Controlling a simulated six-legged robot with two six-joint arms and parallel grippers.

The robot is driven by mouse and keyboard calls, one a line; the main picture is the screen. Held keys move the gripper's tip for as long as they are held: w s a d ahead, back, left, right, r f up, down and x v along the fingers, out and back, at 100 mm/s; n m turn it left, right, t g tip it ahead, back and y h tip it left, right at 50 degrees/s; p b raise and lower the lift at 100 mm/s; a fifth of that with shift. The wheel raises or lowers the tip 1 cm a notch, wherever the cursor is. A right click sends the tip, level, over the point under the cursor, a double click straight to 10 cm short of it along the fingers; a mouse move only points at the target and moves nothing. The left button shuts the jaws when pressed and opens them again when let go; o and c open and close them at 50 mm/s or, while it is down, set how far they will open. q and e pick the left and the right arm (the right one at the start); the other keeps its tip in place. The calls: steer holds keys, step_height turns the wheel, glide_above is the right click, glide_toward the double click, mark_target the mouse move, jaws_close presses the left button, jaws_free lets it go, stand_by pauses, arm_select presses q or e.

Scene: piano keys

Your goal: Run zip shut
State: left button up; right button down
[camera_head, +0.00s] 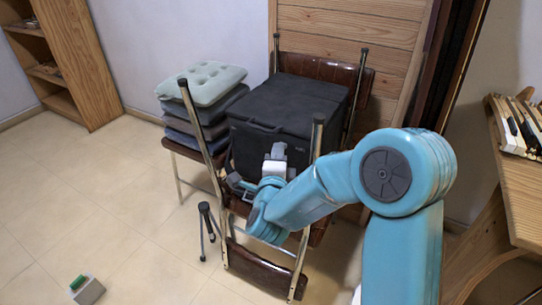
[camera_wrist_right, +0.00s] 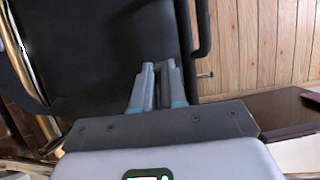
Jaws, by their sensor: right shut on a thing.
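A black fabric case (camera_head: 290,100) with a flat top rests on a brown chair. Its dark side also fills the upper left and middle of the right wrist view (camera_wrist_right: 90,60). The pull is too small and dark to make out, and the zip line cannot be told from the fabric. My left gripper is not in view.
Upturned chair legs (camera_head: 316,135) stand close around the case and my right arm. A stack of cushions (camera_head: 205,82) is left of the case. A wooden panel (camera_head: 340,32) is behind. Piano keys (camera_head: 520,125) lie at the right. The left floor is mostly clear.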

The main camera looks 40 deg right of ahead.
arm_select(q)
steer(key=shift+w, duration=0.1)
arm_select(e)
steer(key=c, duration=1.2)
jaws_free()
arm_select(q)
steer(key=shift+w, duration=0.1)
